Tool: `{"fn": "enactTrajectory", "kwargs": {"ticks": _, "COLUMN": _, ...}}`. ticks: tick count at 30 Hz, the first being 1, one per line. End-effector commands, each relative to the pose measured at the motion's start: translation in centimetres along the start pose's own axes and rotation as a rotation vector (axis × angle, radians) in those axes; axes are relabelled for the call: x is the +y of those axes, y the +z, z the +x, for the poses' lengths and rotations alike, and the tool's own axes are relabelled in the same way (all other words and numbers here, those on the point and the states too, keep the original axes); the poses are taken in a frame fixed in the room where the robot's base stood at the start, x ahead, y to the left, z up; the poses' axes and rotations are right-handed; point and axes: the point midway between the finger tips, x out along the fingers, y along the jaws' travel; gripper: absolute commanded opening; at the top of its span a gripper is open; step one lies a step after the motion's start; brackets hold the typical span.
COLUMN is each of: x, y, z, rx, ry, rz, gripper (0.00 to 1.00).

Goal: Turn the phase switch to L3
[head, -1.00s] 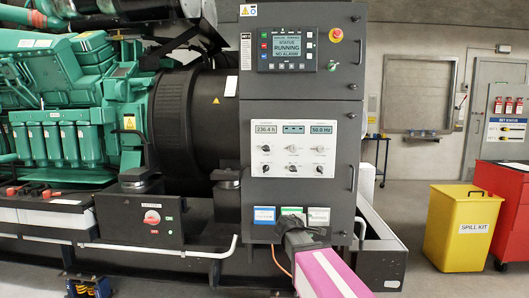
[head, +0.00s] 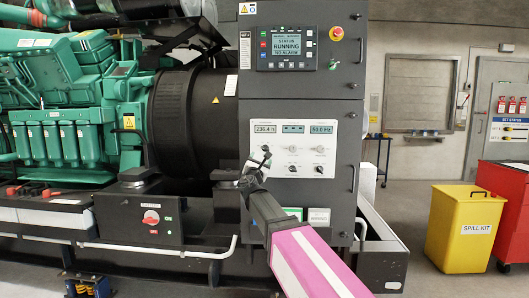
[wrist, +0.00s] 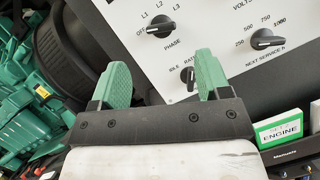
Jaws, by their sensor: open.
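The phase switch (wrist: 160,24) is a dark rotary knob on the pale control panel, with OFF, L1, L2 and L3 marked around it. Its bar lies aslant, one end toward the OFF mark; which end is the pointer is hard to tell. My gripper (wrist: 162,75) is open and empty in the wrist view, its green-padded fingers spread below the phase switch. An idle/rated knob (wrist: 190,83) shows between the fingers.
The service-hours knob (wrist: 264,40) is right of the phase switch. Other knobs (head: 292,149) sit on the panel (head: 328,160). A red emergency button (head: 336,33) and a running display (head: 287,49) are above. A yellow spill kit bin (head: 462,225) stands at right.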

Motion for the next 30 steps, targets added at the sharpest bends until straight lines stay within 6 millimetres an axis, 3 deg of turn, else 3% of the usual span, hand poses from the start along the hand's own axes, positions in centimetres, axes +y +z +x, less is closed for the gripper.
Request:
{"fn": "enactTrajectory", "kwargs": {"ticks": 12, "x": 0.1, "y": -0.1, "z": 7.3, "rx": 0.000, "ry": -0.003, "rz": 0.002, "gripper": 0.70}}
{"fn": "enactTrajectory", "kwargs": {"ticks": 24, "x": -0.1, "y": 0.0, "z": 8.3, "rx": 0.001, "ry": -0.001, "rz": 0.002, "gripper": 0.70}}
{"fn": "enactTrajectory", "kwargs": {"ticks": 26, "x": -0.1, "y": 0.0, "z": 8.3, "rx": 0.001, "ry": -0.002, "rz": 0.002, "gripper": 0.54}}
{"fn": "enactTrajectory", "kwargs": {"ticks": 29, "x": -0.1, "y": 0.0, "z": 8.3, "rx": 0.001, "ry": -0.002, "rz": 0.002, "gripper": 0.21}}
{"fn": "enactTrajectory", "kwargs": {"ticks": 30, "x": -0.1, "y": 0.0, "z": 8.3, "rx": 0.001, "ry": -0.002, "rz": 0.002, "gripper": 0.21}}
